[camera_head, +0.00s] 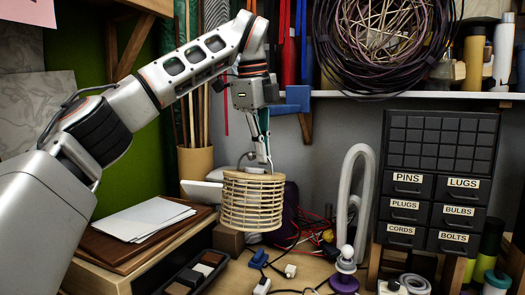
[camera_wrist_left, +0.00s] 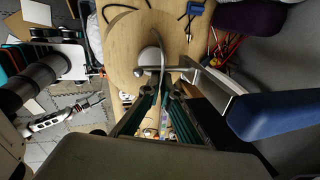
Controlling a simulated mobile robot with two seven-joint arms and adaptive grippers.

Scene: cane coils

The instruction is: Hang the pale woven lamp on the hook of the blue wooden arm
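The pale woven lamp (camera_head: 252,203) is a round slatted basket shape with a thin wire loop on top. My left gripper (camera_head: 262,160) is above it and shut on the loop; the lamp hangs below, in front of the bench clutter. In the left wrist view, the lamp's pale round top (camera_wrist_left: 122,50) lies just beyond the fingertips (camera_wrist_left: 167,88). The blue wooden arm (camera_head: 296,100) sticks out from the wall behind and right of my left gripper. It also shows in the wrist view (camera_wrist_left: 285,112). Its hook is not clear in the head view. My right gripper (camera_wrist_left: 90,103) is small in the wrist view; its opening is unclear.
A shelf (camera_head: 430,96) with a big cable coil (camera_head: 385,35) is at upper right. A black drawer cabinet (camera_head: 437,180) and a pale cane loop (camera_head: 352,200) stand right of the lamp. Papers (camera_head: 145,218) and a dark tray (camera_head: 195,275) lie to the left. Cables and plugs clutter the bench.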

